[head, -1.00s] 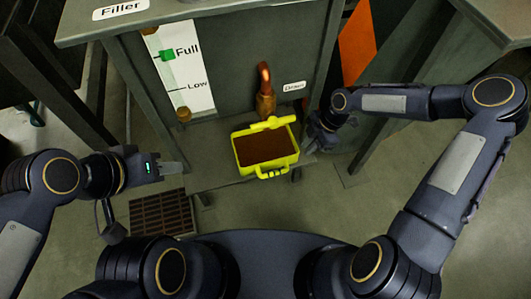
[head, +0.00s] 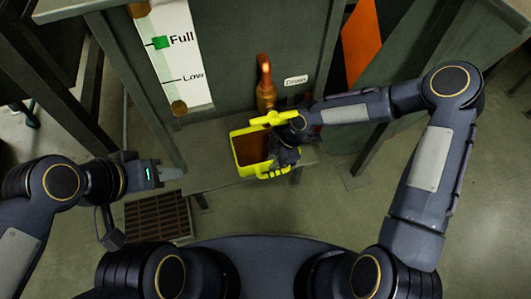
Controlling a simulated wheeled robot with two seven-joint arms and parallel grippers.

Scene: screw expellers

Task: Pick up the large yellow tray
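The large yellow tray (head: 236,155) stands on a low shelf under a copper drain spout. It holds a brown fill and has a yellow handle on its front side and a yellow bar across its back. My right gripper (head: 281,157) is over the right part of the tray and hides its right side. Its fingers are too dark and small to tell open from shut. My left gripper (head: 170,174) is to the left of the tray, apart from it, and holds nothing that I can see. Whether its fingers are parted is unclear.
The copper drain spout (head: 265,85) comes out of the grey-green machine wall just behind the tray. A gauge marked Full and Low (head: 178,60) is on the wall at left. A floor grate (head: 158,217) lies at lower left. Machine legs stand on both sides.

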